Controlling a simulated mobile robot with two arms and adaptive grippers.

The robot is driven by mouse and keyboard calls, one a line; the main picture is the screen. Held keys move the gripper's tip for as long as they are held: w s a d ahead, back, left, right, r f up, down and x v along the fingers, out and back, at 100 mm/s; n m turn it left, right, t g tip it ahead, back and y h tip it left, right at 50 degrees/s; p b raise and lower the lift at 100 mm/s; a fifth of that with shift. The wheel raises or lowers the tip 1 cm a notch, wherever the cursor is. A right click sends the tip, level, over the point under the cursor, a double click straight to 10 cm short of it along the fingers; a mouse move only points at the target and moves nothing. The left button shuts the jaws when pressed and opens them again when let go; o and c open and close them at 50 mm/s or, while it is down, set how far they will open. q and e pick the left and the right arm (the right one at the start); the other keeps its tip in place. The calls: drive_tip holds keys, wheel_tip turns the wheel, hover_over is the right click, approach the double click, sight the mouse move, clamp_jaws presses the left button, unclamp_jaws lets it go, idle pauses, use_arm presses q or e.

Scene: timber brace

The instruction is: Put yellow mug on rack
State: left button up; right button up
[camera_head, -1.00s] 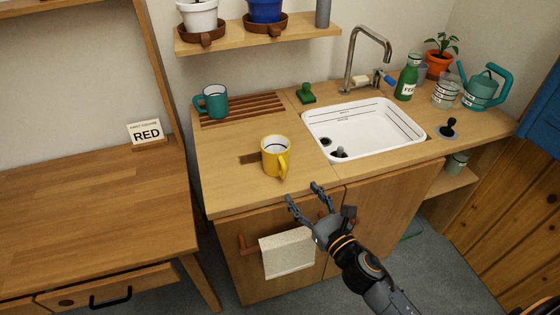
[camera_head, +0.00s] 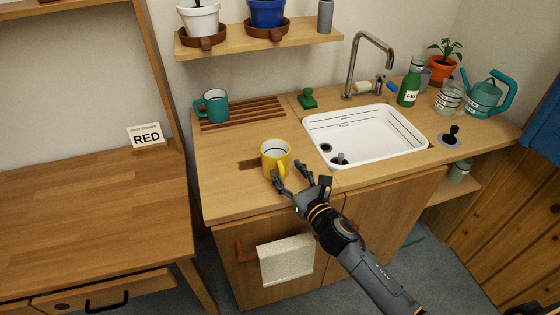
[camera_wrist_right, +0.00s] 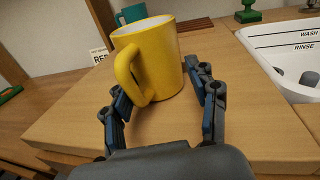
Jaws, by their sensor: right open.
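The yellow mug (camera_head: 274,158) stands upright on the wooden counter, in front of the slatted wooden rack (camera_head: 244,112). Its handle faces the front of the counter. My right gripper (camera_head: 289,175) is open at the mug's front side. In the right wrist view the mug (camera_wrist_right: 157,62) stands just beyond the open fingers (camera_wrist_right: 160,97), its handle pointing toward them at left. The fingers do not appear closed on it. A teal mug (camera_head: 214,105) stands at the left end of the rack. My left gripper is not in view.
The white sink (camera_head: 365,137) with a tall faucet lies right of the rack. A green stamp-like object (camera_head: 307,98) stands between rack and sink. A shelf with potted plants (camera_head: 262,38) hangs above the rack. The rack's middle and right are free.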

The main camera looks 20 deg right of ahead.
drive_tip(key=shift+d+r, duration=0.1)
drive_tip(key=shift+d, duration=0.05)
drive_tip(key=shift+c, duration=1.4)
drive_tip(key=shift+w, duration=0.1)
drive_tip(key=c, duration=0.7)
drive_tip(key=shift+a, duration=0.2)
clamp_jaws()
